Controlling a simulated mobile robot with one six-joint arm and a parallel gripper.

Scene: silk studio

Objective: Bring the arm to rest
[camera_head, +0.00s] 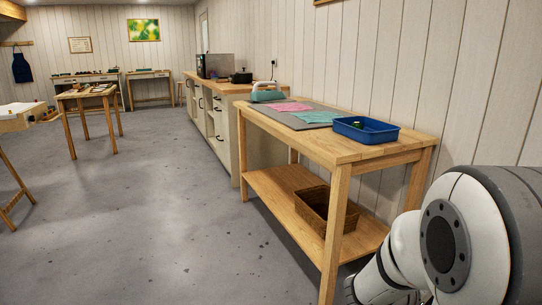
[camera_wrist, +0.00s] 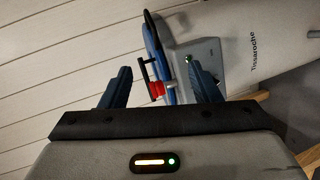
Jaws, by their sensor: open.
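My gripper (camera_wrist: 160,88) shows in the wrist view with its two dark blue fingers spread apart. Nothing is between the fingers. Behind them are a grey body with a red part and the plank wall, seen sideways. In the head view my white and grey arm fills the lower right corner, folded close to the camera. My gripper is not visible in the head view.
A wooden table (camera_head: 340,150) stands ahead along the right wall.

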